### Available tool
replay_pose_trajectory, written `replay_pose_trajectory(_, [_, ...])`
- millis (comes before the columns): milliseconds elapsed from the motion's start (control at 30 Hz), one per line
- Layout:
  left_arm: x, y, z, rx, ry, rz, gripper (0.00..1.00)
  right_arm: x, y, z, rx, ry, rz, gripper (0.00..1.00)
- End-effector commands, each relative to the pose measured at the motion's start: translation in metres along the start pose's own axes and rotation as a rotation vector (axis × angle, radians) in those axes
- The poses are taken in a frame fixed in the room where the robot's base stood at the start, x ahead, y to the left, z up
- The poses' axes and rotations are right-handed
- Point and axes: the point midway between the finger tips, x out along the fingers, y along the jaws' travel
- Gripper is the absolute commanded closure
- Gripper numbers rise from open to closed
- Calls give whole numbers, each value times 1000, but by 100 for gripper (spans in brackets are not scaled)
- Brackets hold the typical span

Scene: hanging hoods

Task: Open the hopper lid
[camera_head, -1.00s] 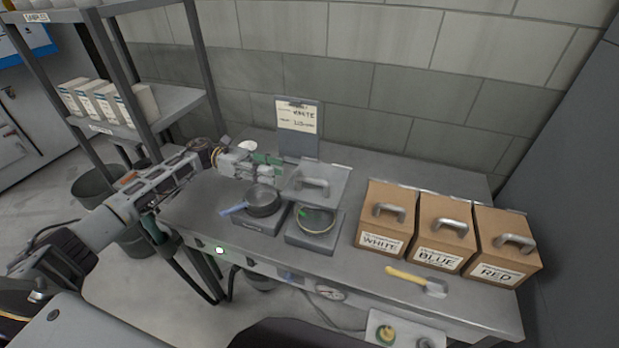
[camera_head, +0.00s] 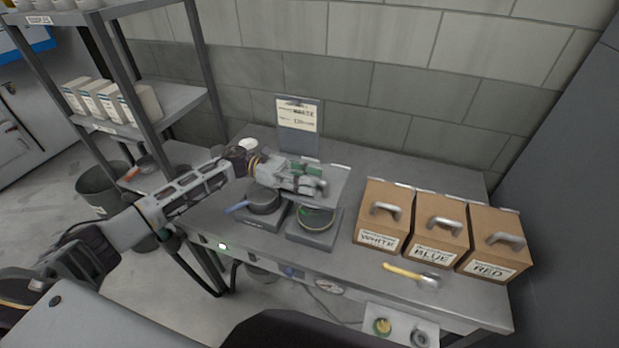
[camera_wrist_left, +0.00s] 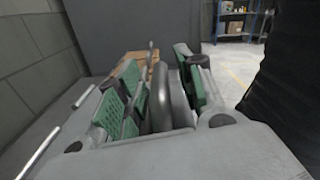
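A flat grey lid (camera_head: 338,188) with a raised grey handle lies behind the right-hand pan on the bench; I take it for the hopper lid. It looks closed and level. My left gripper (camera_head: 312,180) reaches in from the left, over the lid, and covers most of the handle in the head view. In the left wrist view the curved handle (camera_wrist_left: 161,100) stands between the green-padded fingers of the gripper (camera_wrist_left: 165,90). The fingers look apart, with narrow gaps beside the handle; contact is not clear. My right gripper is not in view.
A pan (camera_head: 264,200) and a round sieve-like dish (camera_head: 315,218) stand on grey bases in front. Boxes marked white (camera_head: 380,220), blue (camera_head: 437,232) and red (camera_head: 492,245) stand right. A clipboard stand (camera_head: 298,130) is behind. A yellow-handled scoop (camera_head: 408,274) lies at the front edge.

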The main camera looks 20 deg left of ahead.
Motion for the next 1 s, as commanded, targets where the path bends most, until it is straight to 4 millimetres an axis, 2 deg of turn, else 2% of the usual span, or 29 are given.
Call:
replay_pose_trajectory(300, [1,0,0,0,0,0,63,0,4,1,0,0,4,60])
replay_pose_trajectory(600, [1,0,0,0,0,0,100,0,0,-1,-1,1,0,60])
replay_pose_trajectory(1000, [1,0,0,-3,0,1,100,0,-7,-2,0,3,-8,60])
